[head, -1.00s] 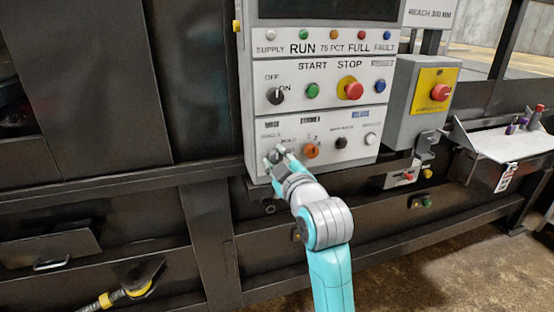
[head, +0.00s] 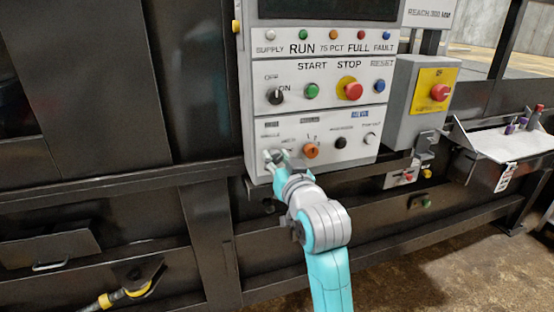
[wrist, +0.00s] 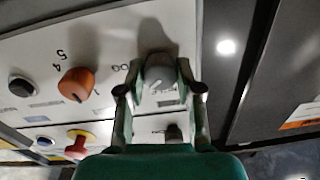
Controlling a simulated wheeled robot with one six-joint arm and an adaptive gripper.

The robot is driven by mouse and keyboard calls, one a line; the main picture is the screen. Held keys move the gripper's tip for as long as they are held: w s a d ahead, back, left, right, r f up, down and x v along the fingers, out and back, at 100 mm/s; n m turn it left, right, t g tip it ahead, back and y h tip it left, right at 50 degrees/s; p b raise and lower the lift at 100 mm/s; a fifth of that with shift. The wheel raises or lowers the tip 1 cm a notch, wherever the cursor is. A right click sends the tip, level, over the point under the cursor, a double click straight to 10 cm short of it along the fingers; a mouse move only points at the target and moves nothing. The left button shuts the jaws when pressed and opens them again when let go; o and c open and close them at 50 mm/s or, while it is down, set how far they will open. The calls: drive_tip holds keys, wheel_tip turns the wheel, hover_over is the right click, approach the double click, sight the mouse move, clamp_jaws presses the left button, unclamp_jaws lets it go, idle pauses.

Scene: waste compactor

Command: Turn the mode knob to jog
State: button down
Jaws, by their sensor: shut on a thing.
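The mode knob (wrist: 160,72) is a grey round knob on the lower row of the white control panel (head: 322,122), at that row's left end. In the wrist view it sits between my two fingers, with a light pointer mark on its face. My gripper (wrist: 158,92) is shut on the knob. In the head view my gripper (head: 277,160) reaches up to the panel's lower left and mostly covers the knob. The small lettering around the knob is too blurred to read, so I cannot tell which mode it points to.
An orange knob (head: 311,151) is just right of my gripper, with a black knob (head: 341,143) beyond it. Above are a black OFF/ON switch (head: 276,97), a green start button (head: 312,90) and a red stop button (head: 353,91). A grey emergency-stop box (head: 420,100) stands right.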

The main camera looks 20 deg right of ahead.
drive_tip(key=m, duration=0.3)
drive_tip(key=shift+m, duration=2.3)
drive_tip(key=shift+f, duration=0.1)
drive_tip(key=c, duration=0.8)
unclamp_jaws()
drive_tip(key=shift+o, duration=0.2)
drive_tip(key=s, duration=1.2)
drive_tip(key=shift+f, duration=0.2)
drive_tip(key=shift+f, duration=0.1)
